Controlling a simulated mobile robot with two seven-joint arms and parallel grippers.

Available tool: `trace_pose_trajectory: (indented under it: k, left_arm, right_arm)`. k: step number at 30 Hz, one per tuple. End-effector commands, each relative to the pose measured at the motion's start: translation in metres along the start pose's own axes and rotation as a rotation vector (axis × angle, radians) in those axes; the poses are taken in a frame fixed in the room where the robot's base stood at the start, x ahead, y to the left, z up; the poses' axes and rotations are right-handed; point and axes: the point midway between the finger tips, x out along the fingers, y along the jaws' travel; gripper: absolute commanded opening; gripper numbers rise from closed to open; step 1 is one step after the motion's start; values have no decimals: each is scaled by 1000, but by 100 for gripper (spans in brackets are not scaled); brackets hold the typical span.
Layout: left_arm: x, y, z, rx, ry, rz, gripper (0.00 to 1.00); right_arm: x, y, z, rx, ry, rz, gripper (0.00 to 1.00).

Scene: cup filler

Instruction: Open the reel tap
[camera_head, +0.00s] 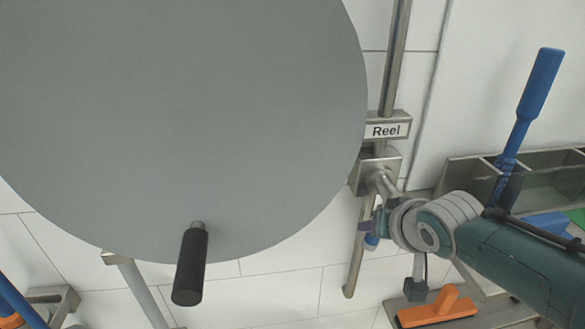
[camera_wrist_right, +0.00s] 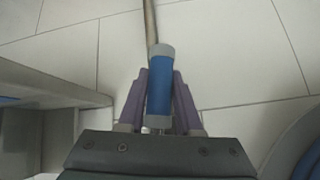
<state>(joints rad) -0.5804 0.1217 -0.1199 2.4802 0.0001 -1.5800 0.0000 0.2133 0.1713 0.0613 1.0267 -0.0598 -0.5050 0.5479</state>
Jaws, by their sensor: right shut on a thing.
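The reel tap (camera_head: 375,168) is a metal valve on a vertical pipe, just below a plate labelled "Reel" (camera_head: 386,130). Its blue handle (camera_wrist_right: 160,92) with grey ends stands between the purple fingers of my right gripper (camera_wrist_right: 160,100) in the right wrist view. In the head view my right gripper (camera_head: 367,227) is at the tap's lower right, and only a bit of the blue handle (camera_head: 371,242) shows below the fingers. The right gripper is shut on this handle. My left gripper is not in view.
A large grey reel disc (camera_head: 190,110) with a black crank handle (camera_head: 190,265) fills the left. A metal rack (camera_head: 465,180) with a blue-handled brush (camera_head: 540,85) stands at the right. An orange squeegee (camera_head: 438,308) is below my right arm. White tiled wall lies behind.

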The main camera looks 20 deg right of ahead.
Motion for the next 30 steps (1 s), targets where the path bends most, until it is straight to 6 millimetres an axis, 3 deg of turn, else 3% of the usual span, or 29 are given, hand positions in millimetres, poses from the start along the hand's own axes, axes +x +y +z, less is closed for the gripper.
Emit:
trace_pose_trajectory:
  k: [1,9,20,30]
  left_arm:
    - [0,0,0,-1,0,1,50]
    - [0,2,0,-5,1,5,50]
    - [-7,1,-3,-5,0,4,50]
    - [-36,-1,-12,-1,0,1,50]
  right_arm:
    - [0,1,1,0,-2,1,36]
    - [0,1,1,1,-2,1,63]
    - [-10,0,-1,1,-1,0,63]
    - [-67,0,-1,2,-2,0,63]
